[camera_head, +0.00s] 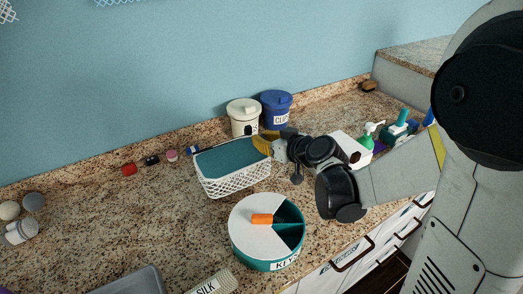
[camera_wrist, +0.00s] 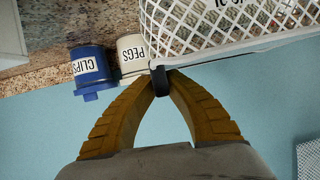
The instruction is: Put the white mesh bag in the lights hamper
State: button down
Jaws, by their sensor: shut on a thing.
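The white mesh bag (camera_head: 232,182) looks like a box with open lattice sides and a teal top or inside. It is over the counter near the wall in the head view. In the wrist view its white lattice (camera_wrist: 205,28) fills the top right, with partly cut-off dark lettering. My gripper (camera_head: 268,144) has yellow fingers and is at the bag's right end. In the wrist view the dark fingertips of my gripper (camera_wrist: 168,80) are together at the bag's corner. Whether the bag touches the counter is unclear. I cannot identify the lights hamper.
A cream PEGS tub (camera_head: 244,118) and a blue CLIPS tub (camera_head: 276,108) stand behind my gripper. A round teal-and-white container (camera_head: 252,222) stands in front. Bottles (camera_head: 369,134) stand at right. A grey tray (camera_head: 135,281) is front left. The left-middle counter is mostly clear.

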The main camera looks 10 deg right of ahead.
notch_tip(320, 180, down, 4)
jog(key=shift+r+b, duration=0.15)
jog(key=shift+b, duration=0.7)
jog(key=shift+r, duration=0.2)
jog(key=shift+f, duration=0.1)
jog(key=c, duration=1.6)
grip_release()
jog(key=shift+o, duration=0.2)
